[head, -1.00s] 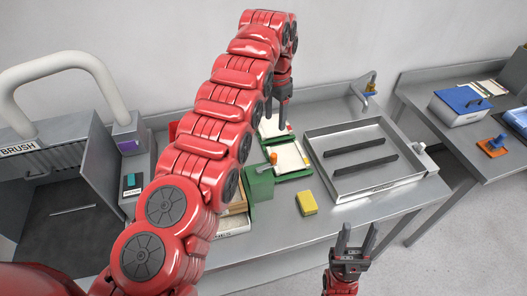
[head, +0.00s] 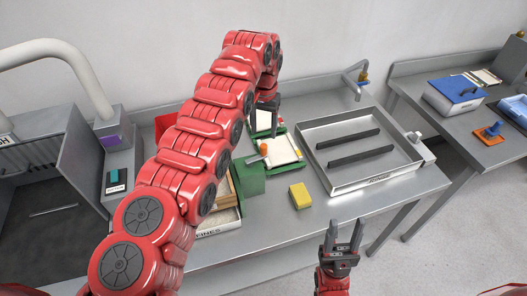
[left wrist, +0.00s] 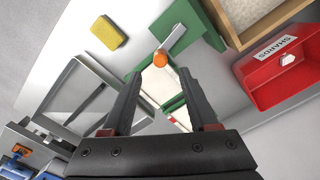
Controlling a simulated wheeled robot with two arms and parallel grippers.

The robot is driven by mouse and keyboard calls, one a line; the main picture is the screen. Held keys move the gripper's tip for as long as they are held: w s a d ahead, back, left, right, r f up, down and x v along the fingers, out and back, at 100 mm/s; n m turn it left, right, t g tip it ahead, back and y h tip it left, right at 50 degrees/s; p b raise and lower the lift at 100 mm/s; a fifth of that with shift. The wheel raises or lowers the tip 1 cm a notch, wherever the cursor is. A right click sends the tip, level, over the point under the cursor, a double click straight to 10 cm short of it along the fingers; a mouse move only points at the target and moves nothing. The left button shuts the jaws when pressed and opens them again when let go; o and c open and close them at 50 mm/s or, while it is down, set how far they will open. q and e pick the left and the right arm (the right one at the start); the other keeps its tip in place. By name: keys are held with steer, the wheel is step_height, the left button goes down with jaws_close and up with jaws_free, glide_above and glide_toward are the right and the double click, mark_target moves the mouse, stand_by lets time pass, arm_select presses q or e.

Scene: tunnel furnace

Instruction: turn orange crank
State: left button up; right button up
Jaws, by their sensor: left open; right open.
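The orange crank knob (head: 264,149) stands at the end of a crank on a green box (head: 250,179) on the metal table. In the left wrist view the knob (left wrist: 160,59) tops a grey metal crank arm (left wrist: 174,37) on the green box (left wrist: 208,30). My left gripper (head: 270,124) is open and empty, pointing down above the table just behind the knob. In its wrist view the knob appears between the fingertips (left wrist: 161,68); contact cannot be told. My right gripper (head: 342,234) is open and empty off the table's front edge.
A yellow sponge (head: 300,196) lies right of the green box. A metal tray (head: 340,187) with two dark bars stands further right. A green-edged tray (head: 285,150) lies behind the knob. A red SHARDS bin (left wrist: 262,88) shows in the wrist view.

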mark_target(264, 145)
arm_select(q)
step_height(264, 145, down, 7)
steer(key=shift+s+f+p, duration=0.1)
steer(key=shift+p, duration=1.1)
steer(key=shift+f, duration=0.6)
jaws_close()
